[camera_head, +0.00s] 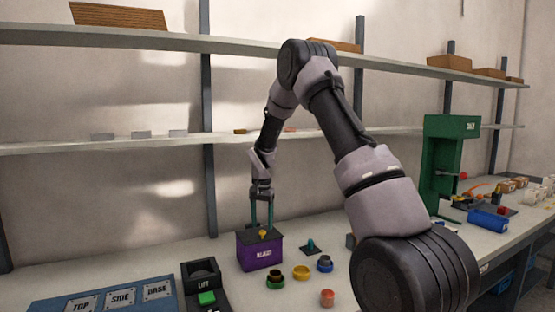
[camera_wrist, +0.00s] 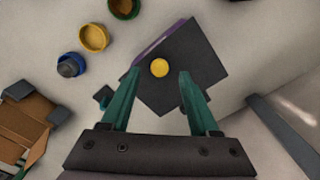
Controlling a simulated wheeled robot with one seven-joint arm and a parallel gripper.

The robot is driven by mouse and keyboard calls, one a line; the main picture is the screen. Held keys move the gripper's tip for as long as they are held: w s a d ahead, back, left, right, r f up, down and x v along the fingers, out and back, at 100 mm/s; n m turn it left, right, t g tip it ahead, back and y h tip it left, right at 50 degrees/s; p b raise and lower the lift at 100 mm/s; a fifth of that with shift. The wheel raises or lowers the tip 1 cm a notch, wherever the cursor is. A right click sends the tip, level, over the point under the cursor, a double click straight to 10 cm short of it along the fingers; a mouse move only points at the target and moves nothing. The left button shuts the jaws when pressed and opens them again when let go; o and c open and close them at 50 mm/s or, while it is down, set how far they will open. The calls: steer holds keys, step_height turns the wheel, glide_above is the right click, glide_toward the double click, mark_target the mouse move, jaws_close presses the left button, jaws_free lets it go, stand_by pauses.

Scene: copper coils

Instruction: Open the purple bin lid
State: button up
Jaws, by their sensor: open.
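My gripper (camera_head: 262,222) points down over the lid. In the wrist view its green fingers (camera_wrist: 158,75) are apart, one on each side of the knob and a little short of it. I cannot tell the exact height of the fingertips.
Green, yellow and blue-ringed cups (camera_head: 301,272) and an orange one (camera_head: 327,298) stand right of the bin. A dark "LIFT" device (camera_head: 201,272) stands left, beside a blue panel (camera_head: 105,297). A green press frame (camera_head: 440,165) stands further right. Shelves run behind the bench.

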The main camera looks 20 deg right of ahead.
mark_target(262, 231)
step_height(262, 231, up, 9)
steer(key=s+d+r+m+t+y, duration=0.1)
steer(key=s+r+m+t, duration=0.2)
steer(key=s+r+m, duration=0.6)
steer(key=shift+s+d+r+y, duration=0.3)
steer(key=shift+s+r, duration=2.45)
steer(key=shift+r, duration=0.95)
